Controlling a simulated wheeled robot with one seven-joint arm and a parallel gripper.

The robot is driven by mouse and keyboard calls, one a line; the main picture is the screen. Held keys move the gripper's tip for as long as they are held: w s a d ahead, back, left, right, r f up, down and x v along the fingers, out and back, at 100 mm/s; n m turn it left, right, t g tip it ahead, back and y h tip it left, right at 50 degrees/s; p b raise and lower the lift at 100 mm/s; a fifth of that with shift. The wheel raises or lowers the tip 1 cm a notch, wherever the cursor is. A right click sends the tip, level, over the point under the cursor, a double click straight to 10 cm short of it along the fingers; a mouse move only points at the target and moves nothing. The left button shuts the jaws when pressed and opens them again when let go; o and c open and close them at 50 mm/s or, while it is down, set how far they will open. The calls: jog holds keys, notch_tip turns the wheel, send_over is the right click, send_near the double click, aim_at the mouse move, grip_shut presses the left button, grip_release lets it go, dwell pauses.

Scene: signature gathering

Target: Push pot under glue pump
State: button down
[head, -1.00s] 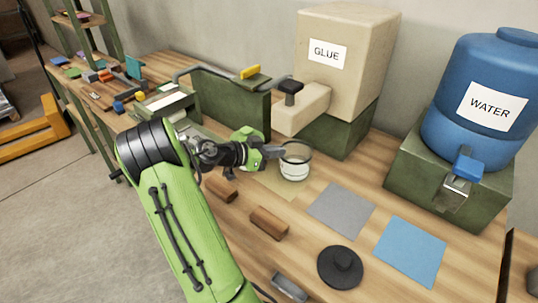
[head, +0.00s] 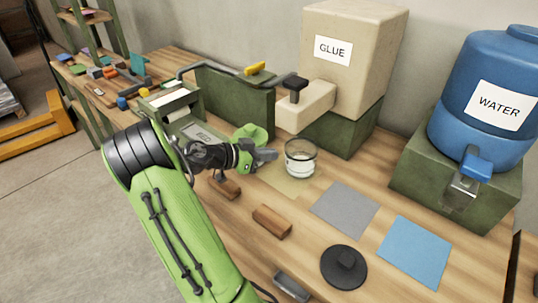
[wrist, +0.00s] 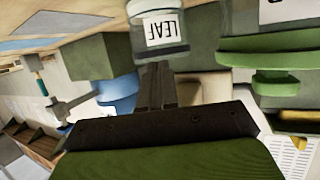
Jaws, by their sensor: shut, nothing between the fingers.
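The pot (head: 300,158) is a clear, open-topped glass jar with a pale band. It stands upright at the far right corner of a yellowish mat, in front of and below the spout block of the glue pump (head: 303,108). In the wrist view the pot (wrist: 158,32) shows a white "LEAF" label just beyond my fingertips. My gripper (head: 272,155) is shut and empty, low over the table, left of the pot. A narrow gap seems to separate them in the head view. The wrist view also shows the shut fingers of my gripper (wrist: 156,85).
Wooden blocks (head: 272,221), a grey mat (head: 344,208), a blue mat (head: 414,252) and a black lid (head: 343,267) lie nearer and right. The blue water tank (head: 497,90) stands at far right.

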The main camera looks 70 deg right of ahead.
jog(key=f+v, duration=0.1)
jog(key=v, duration=0.7)
jog(key=f+v, duration=0.1)
jog(key=v, duration=0.2)
jog(key=shift+w+a+f+p, duration=0.25)
jog(key=shift+w+a+p, duration=0.05)
jog(key=shift+w+a, duration=0.35)
